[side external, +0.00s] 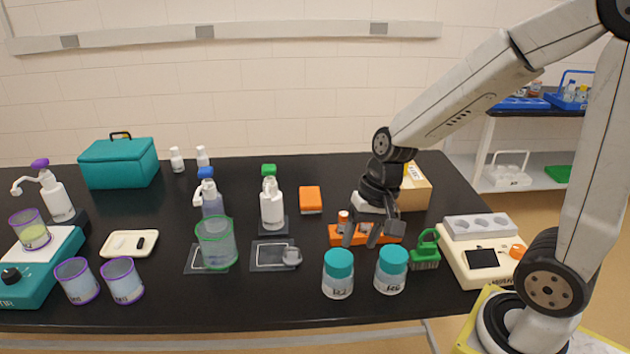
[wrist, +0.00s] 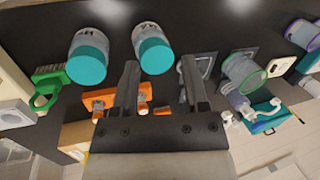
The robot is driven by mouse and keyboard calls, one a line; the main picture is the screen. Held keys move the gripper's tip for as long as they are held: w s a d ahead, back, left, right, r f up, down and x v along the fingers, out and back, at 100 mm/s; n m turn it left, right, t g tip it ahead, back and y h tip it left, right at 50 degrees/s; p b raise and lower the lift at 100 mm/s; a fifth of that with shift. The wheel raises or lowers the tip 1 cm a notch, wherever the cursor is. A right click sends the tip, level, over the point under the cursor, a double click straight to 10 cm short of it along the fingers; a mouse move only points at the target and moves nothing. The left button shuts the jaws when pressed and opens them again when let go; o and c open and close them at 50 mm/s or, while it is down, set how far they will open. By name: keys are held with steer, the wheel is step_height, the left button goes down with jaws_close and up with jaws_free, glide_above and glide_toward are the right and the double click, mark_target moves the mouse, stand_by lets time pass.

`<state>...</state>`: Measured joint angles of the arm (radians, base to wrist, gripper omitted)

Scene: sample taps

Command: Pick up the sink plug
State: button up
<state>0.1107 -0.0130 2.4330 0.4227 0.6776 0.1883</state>
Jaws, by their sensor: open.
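No piece is plainly marked as the sink plug. A small round grey piece (side external: 291,256) at the right edge of a clear square tray (side external: 262,265) looks most like it, but I cannot be sure. My gripper (side external: 361,240) is open and empty, pointing down, to the right of that piece and apart from it. The gripper's open fingers (wrist: 159,68) show in the wrist view.
Two teal-lidded jars (side external: 338,274) (side external: 391,270) stand close in front of my gripper. A green brush (side external: 425,252) and a cream device (side external: 480,258) are to the right. A green-rimmed cup (side external: 216,242) and white bottle (side external: 271,206) stand left.

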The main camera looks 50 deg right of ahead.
steer(key=w+d+r+m+t+y, duration=0.1)
steer(key=w+d+m+t+y, duration=0.25)
steer(key=w+m, duration=0.65)
steer(key=w+d+m+t+y, duration=0.3)
steer(key=w+m+t, duration=0.2)
steer(key=m, duration=0.8)
glide_toward(287, 250)
steer(key=shift+x, duration=1)
steer(key=shift+w+f, duration=0.15)
steer(key=shift+f, duration=0.05)
steer(key=shift+x, duration=1.3)
steer(key=shift+f, duration=0.1)
steer(key=shift+x, duration=2.6)
steer(key=shift+d+f, duration=0.1)
steer(key=shift+d, duration=0.05)
